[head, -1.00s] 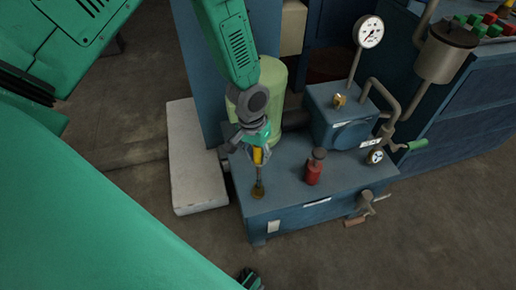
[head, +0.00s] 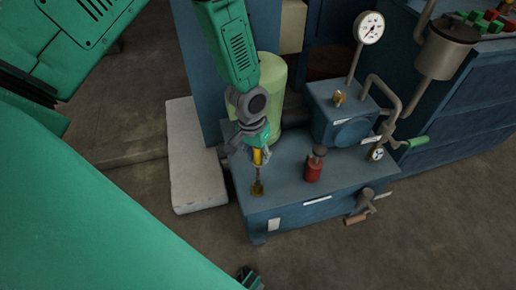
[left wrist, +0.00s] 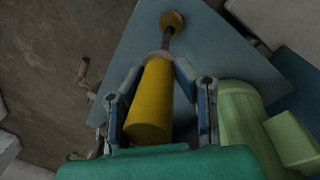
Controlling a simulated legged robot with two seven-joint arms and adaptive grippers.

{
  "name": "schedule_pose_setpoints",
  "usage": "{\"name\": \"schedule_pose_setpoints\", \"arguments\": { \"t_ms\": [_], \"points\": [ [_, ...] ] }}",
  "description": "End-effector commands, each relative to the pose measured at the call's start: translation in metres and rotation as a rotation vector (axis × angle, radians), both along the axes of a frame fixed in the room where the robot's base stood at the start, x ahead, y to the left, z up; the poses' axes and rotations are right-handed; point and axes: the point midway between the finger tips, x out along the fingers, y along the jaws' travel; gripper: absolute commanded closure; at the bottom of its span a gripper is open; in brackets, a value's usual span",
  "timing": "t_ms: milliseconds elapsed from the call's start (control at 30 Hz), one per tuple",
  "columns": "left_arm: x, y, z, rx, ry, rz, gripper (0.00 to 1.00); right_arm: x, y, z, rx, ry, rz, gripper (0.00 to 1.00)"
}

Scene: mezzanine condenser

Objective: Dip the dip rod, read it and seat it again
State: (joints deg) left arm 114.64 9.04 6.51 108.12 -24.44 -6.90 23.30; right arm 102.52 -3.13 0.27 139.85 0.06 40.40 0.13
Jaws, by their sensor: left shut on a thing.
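My left gripper (head: 257,158) is shut on the yellow handle of the dip rod (head: 258,157), above the front left part of the blue tank top. In the left wrist view the handle (left wrist: 149,105) lies between the two fingers, with a pale collar at its far end. A thin dark shaft runs from the collar to the round brass fitting (left wrist: 172,20) on the tank; this fitting also shows in the head view (head: 257,189). How far the shaft goes into it is hidden. At the bottom edge of the head view a dark gripper part (head: 248,278), likely my right one, shows slightly.
A red bottle-like fitting (head: 315,165) stands on the tank top (head: 285,185), right of the rod. A pale green cylinder (head: 271,85) stands behind my gripper. A blue box with a gauge (head: 369,27) and pipes stands at the back right. Floor is clear in front.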

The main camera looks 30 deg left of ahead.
Motion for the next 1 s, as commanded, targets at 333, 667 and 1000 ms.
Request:
{"name": "schedule_pose_setpoints", "arguments": {
  "t_ms": [333,667,1000],
  "points": [
    [0.001,-0.001,-0.009,-0.001,-0.002,-0.001,1.00,0.000,0.000,-0.006,0.000,0.000,0.000,1.00],
    [0.001,-0.001,-0.017,-0.001,-0.002,-0.001,1.00,0.000,0.000,-0.010,0.000,0.000,0.000,1.00],
    [0.001,-0.001,-0.026,-0.001,-0.002,-0.001,1.00,0.000,0.000,-0.015,0.000,0.000,0.000,1.00]
  ]
}}
